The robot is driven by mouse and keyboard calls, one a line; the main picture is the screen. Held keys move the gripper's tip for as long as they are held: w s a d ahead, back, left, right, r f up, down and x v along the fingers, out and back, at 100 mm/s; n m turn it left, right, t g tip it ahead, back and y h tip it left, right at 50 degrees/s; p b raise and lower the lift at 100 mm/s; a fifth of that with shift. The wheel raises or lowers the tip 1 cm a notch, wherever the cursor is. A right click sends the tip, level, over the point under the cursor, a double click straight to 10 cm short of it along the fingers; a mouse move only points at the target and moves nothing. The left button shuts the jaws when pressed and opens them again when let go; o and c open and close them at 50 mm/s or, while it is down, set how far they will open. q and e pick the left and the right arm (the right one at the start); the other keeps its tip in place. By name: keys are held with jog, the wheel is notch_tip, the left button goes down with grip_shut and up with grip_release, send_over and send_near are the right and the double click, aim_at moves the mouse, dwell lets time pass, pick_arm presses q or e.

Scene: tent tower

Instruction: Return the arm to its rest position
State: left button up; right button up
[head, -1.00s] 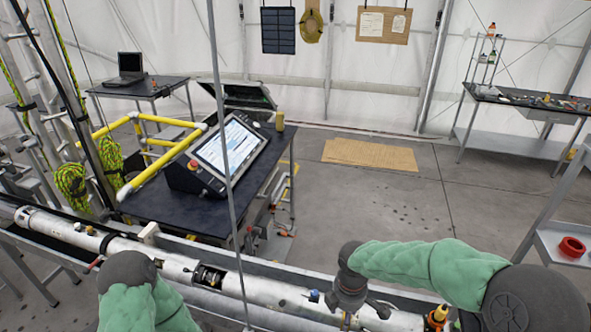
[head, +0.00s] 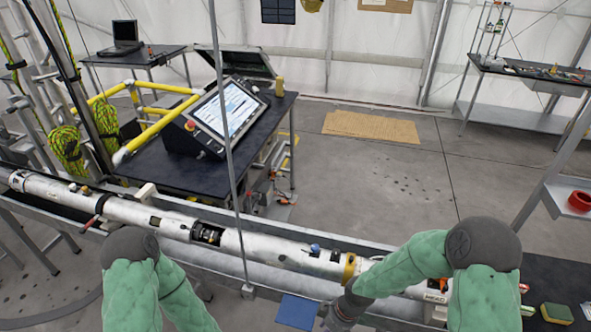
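My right arm (head: 425,262), in a green sleeve with dark joints, bends over the right end of a long silver tube. My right gripper (head: 340,317) is dark grey and hangs at the bottom edge of the head view, in front of the tube. It is partly cut off, and its fingers are not clear. My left arm (head: 150,285), also green-sleeved, is bent at the lower left, with its dark elbow close to the tube. My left gripper is below the picture and hidden.
The silver tube (head: 270,250) lies across the view in a metal trough. A black table (head: 175,175) with a tilted screen (head: 228,112) stands behind it. A blue pad (head: 297,311) lies near my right gripper. A dark bench (head: 555,280) is at right. Floor behind the tube is open.

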jog(key=s+f+m+b, duration=0.4)
jog(key=s+f+m, duration=0.1)
jog(key=f, duration=0.5)
jog(key=s+f+m+t+b, duration=0.1)
jog(key=s+f+m+b, duration=0.3)
jog(key=f, duration=0.6)
jog(key=shift+s+d+m+y+b, duration=0.35)
jog(key=shift+s+m, duration=0.3)
jog(key=shift+m, duration=0.45)
